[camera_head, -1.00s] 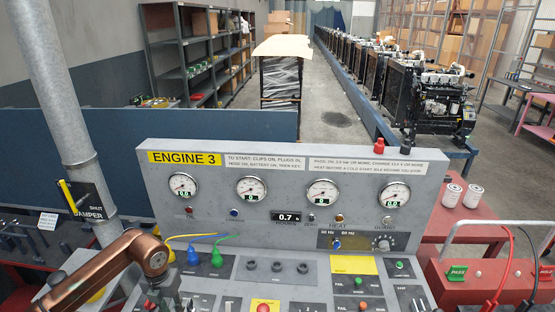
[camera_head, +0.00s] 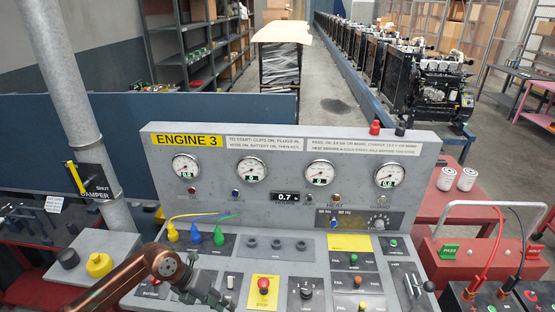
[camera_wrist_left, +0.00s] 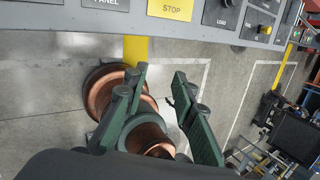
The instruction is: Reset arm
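My left arm comes in from the lower left of the head view. Its dark left gripper (camera_head: 210,293) is over the lower left of the Engine 3 control desk (camera_head: 224,262). In the left wrist view the two green-black fingers (camera_wrist_left: 160,78) stand apart with nothing between their tips. They are below the desk edge in that picture, with grey floor behind. Copper-coloured round parts, likely of my own body, show behind the fingers. My right gripper is in neither view.
Yellow (camera_head: 172,232), blue (camera_head: 195,234) and green (camera_head: 218,236) plugs stand on the desk near the arm. A red stop knob (camera_head: 263,285) lies to the gripper's right. A grey pipe (camera_head: 65,110) rises at left. A red bench (camera_head: 460,205) is at right.

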